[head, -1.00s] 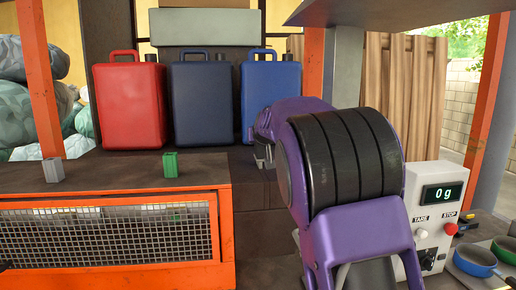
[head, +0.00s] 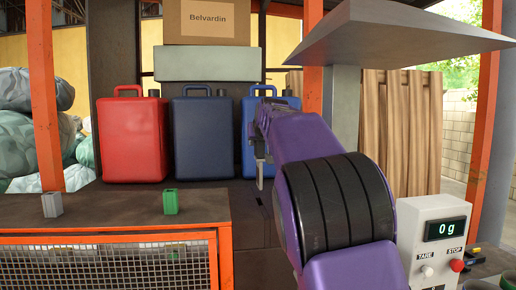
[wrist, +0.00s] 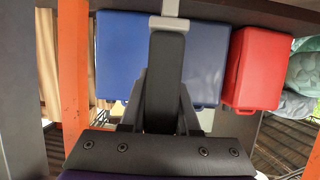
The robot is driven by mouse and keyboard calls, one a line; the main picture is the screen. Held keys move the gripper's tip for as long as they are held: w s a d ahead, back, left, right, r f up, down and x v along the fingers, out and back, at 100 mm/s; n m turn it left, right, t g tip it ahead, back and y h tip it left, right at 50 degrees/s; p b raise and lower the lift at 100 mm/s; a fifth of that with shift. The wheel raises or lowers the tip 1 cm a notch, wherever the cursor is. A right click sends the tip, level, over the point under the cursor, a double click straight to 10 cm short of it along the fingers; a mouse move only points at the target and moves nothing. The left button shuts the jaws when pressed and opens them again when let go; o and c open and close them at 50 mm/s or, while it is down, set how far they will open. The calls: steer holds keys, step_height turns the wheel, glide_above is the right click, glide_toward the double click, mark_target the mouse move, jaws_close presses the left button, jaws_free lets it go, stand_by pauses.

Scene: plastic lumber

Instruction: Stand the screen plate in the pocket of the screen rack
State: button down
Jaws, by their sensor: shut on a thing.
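My gripper (head: 260,158) is shut, out in front of the right-hand blue jug and above the dark bench. A narrow light-grey piece (head: 260,176) hangs below its jaws; I take it to be the screen plate, seen nearly edge-on. In the wrist view the dark jaws of my gripper (wrist: 168,36) reach up to a light-grey piece (wrist: 169,22) across their tips; the rest of it is cut off or hidden. I cannot pick out the screen rack or its pocket in either view.
A red jug (head: 134,140), a navy jug (head: 205,138) and a blue jug (head: 253,115) stand behind. A grey block (head: 52,204) and a green block (head: 170,201) sit on the orange-framed bench (head: 110,211). A scale (head: 434,240) stands at right, under a grey hood (head: 400,30).

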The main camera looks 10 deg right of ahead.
steer(key=shift+r, duration=3.85)
